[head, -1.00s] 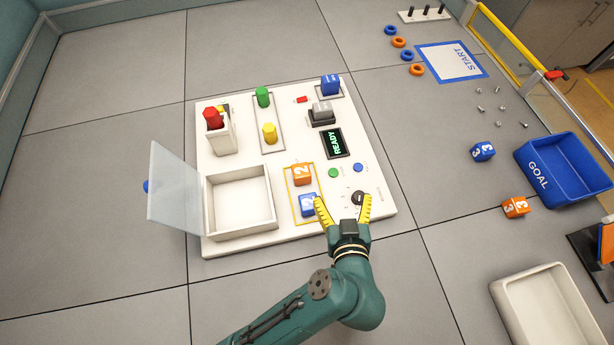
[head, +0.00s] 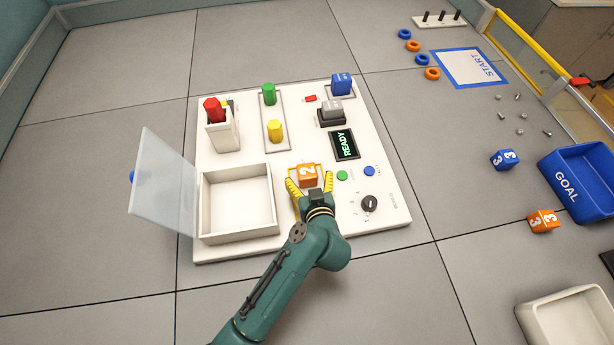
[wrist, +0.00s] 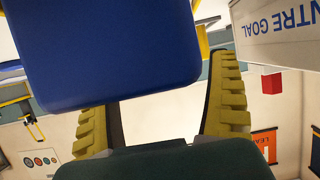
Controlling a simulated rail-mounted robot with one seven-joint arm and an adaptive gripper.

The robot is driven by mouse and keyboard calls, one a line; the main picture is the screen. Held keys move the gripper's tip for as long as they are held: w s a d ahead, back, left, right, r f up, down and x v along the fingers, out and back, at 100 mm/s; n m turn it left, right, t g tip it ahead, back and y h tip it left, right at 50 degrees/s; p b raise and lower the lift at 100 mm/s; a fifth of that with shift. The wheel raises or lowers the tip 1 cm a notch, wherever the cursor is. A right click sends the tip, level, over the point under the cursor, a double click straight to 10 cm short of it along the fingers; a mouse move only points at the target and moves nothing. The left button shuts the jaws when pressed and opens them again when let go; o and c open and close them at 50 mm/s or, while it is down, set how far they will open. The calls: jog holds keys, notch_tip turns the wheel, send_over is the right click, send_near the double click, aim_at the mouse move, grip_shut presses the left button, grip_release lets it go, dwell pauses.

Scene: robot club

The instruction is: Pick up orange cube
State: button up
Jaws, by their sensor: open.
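Another orange cube, marked 3 (head: 541,222), lies on the floor at the right.
The white board (head: 235,255) carries an open box (head: 268,185) with a raised clear lid (head: 165,180) on the left, a dark knob (head: 369,204) on the right, and a display (head: 345,145) and pegs behind. A blue goal bin (head: 567,185) stands far right.

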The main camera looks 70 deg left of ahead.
aim_at(308, 174)
jog(key=x, duration=0.3)
jog(key=shift+w+a, duration=0.1)
jog(key=shift+a, duration=0.1)
jog(key=shift+d, duration=0.1)
